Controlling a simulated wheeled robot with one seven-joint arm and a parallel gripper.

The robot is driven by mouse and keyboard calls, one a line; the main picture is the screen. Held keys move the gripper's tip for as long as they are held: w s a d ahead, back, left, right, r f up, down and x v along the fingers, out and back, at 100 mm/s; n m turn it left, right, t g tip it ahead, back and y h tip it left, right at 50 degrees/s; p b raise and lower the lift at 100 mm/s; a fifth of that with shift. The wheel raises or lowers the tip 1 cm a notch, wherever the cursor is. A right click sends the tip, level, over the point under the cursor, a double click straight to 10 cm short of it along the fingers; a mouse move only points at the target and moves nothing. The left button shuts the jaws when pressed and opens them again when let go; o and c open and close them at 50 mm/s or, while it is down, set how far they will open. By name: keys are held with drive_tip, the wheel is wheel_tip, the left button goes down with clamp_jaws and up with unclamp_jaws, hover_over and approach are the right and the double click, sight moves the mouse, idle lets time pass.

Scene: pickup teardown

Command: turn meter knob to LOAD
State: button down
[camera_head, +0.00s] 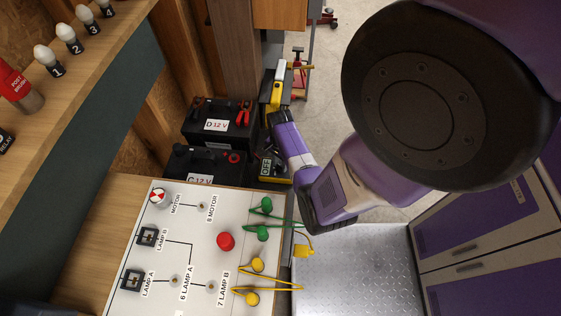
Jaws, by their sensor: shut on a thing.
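The yellow meter (268,180) lies beside the black batteries, left of my wrist. Its small display (265,167) shows, but the characters are too small to read surely. My purple and black wrist covers the meter's right side, so its knob and the knob's setting are hidden. My gripper (277,119) is at the end of the purple wrist, close to the meter. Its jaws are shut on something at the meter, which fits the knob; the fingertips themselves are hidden.
Battery D (207,124) and battery C (180,161) stand behind the white lamp and motor panel (190,240). Green and yellow leads run off the panel's right edge. A metal tread plate (350,260) and purple cabinet (490,240) lie right. A wooden shelf (125,55) is left.

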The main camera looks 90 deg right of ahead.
drive_tip(key=shift+m+p, duration=0.4)
drive_tip(key=shift+m, duration=0.8)
drive_tip(key=c, duration=1.1)
unclamp_jaws()
drive_tip(key=shift+r+p, duration=0.5)
drive_tip(key=shift+r, duration=3.4)
drive_tip(key=shift+s, duration=0.1)
